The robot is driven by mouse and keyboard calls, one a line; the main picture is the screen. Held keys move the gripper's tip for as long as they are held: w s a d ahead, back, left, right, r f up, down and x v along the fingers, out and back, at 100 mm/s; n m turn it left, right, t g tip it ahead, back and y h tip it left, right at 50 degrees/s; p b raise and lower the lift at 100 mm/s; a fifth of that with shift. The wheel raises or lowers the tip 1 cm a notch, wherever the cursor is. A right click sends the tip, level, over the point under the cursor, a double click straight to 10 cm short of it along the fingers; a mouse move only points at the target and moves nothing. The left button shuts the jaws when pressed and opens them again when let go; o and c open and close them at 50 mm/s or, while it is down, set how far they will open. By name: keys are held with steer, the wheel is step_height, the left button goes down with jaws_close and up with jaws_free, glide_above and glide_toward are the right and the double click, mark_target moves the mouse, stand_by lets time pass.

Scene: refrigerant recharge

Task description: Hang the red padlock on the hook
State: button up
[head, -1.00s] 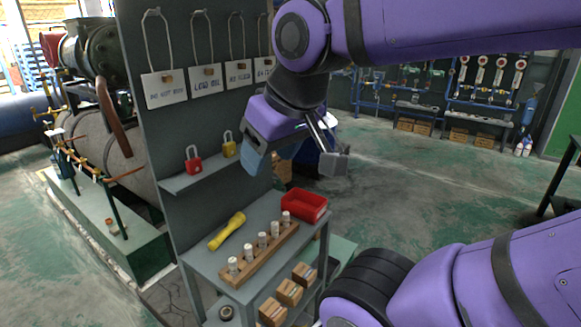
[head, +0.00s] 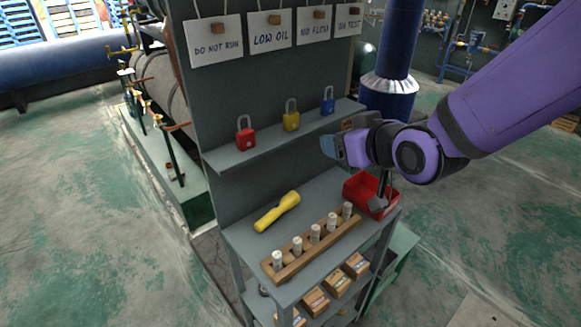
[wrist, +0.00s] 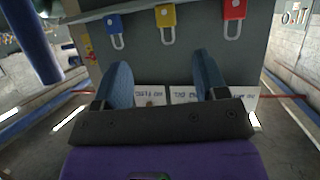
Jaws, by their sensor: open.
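The red padlock (head: 245,134) stands upright on the grey shelf (head: 225,154) of the panel, at the left of a row with a yellow padlock (head: 291,117) and a blue padlock (head: 328,102). In the wrist view, which looks upside down, the red padlock (wrist: 234,12) is at the upper right. My gripper (head: 332,147) is in front of the shelf's right part, to the right of the red padlock and apart from it. Its blue fingers (wrist: 163,74) are open and empty. I cannot make out a bare hook.
Several white signs (head: 216,42) with wooden blocks hang above the shelf. Below, a table holds a yellow flashlight (head: 277,212), a wooden rack (head: 312,250) of white vials and a red bin (head: 370,190). Open floor (head: 490,230) lies to the right.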

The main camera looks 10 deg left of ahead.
mark_target(245, 130)
steer(key=s+a+f+n+y, duration=0.2)
steer(key=s+a+f+y, duration=0.25)
steer(key=a, duration=0.55)
steer(key=shift+h, duration=0.25)
steer(key=x, duration=0.4)
steer(key=r+x, duration=0.1)
steer(key=x, duration=0.3)
steer(key=r+x, duration=0.1)
steer(key=x, duration=0.3)
steer(key=shift+w+a, duration=0.25)
steer(key=shift+w, duration=0.25)
steer(key=shift+r, duration=0.1)
steer(key=c, duration=0.8)
steer(key=shift+r, duration=0.15)
steer(key=shift+r, duration=0.7)
steer(key=f+v, duration=0.1)
steer(key=v, duration=0.7)
steer(key=shift+s+d+f, duration=0.2)
steer(key=shift+d+f, duration=0.05)
steer(key=shift+f, duration=0.05)
